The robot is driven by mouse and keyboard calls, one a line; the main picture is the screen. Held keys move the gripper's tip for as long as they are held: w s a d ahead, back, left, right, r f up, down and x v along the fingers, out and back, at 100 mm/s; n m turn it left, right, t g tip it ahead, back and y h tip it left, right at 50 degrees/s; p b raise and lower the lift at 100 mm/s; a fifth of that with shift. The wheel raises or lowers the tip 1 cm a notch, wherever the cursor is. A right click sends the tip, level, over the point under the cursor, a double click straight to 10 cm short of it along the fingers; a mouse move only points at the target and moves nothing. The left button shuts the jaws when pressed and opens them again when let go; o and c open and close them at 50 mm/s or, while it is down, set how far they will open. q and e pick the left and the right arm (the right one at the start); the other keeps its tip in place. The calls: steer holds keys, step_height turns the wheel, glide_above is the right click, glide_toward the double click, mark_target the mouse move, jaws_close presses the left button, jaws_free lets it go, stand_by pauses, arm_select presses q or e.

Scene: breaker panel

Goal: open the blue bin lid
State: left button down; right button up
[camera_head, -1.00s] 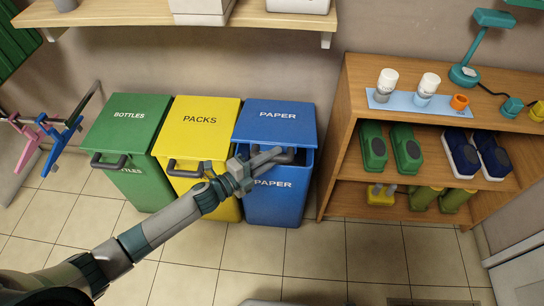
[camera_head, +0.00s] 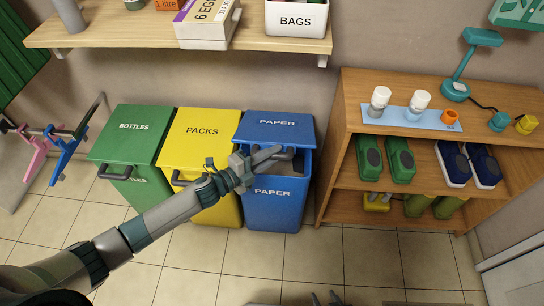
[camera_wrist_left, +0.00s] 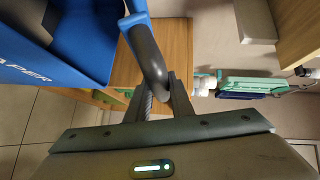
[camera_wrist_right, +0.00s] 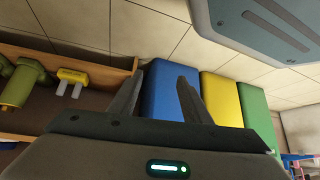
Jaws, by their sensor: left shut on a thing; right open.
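The blue bin (camera_head: 270,215), marked PAPER, stands at the right end of a row of three bins. Its blue lid (camera_head: 270,125) is partly raised at the front, with a dark gap and some grey contents showing beneath it. My left gripper (camera_head: 272,158) is at the lid's front edge, shut on the dark lid handle (camera_wrist_left: 147,55). The left wrist view shows its fingers (camera_wrist_left: 157,90) around the handle's end. My right gripper (camera_wrist_right: 155,88) is open and empty, facing the blue bin from a distance. Its tips show at the bottom of the head view (camera_head: 328,299).
A yellow bin (camera_head: 203,140) and a green bin (camera_head: 130,135) stand close on the left. A wooden shelf unit (camera_head: 345,150) with shoes and bottles stands close on the right. A wall shelf (camera_head: 180,48) overhangs the bins. The tiled floor in front is clear.

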arm_select(q)
steer(key=w+r+p, duration=0.3)
steer(key=r, duration=0.2)
steer(key=shift+r+p, duration=0.2)
steer(key=shift+p, duration=0.1)
arm_select(e)
steer(key=s+d+f+g, duration=0.1)
steer(key=s+d+f, duration=0.1)
steer(key=s, duration=0.3)
steer(key=s+d+f+g+h, duration=0.1)
steer(key=s+d+f+g, duration=0.1)
steer(key=s, duration=0.4)
steer(key=shift+s+d+g, duration=0.25)
steer(key=shift+d+g, duration=0.05)
steer(key=shift+d, duration=0.1)
arm_select(q)
steer(key=c, duration=1.6)
jaws_free()
steer(key=shift+o, duration=0.2)
steer(key=shift+s, duration=0.1)
arm_select(e)
steer(key=shift+f, duration=0.1)
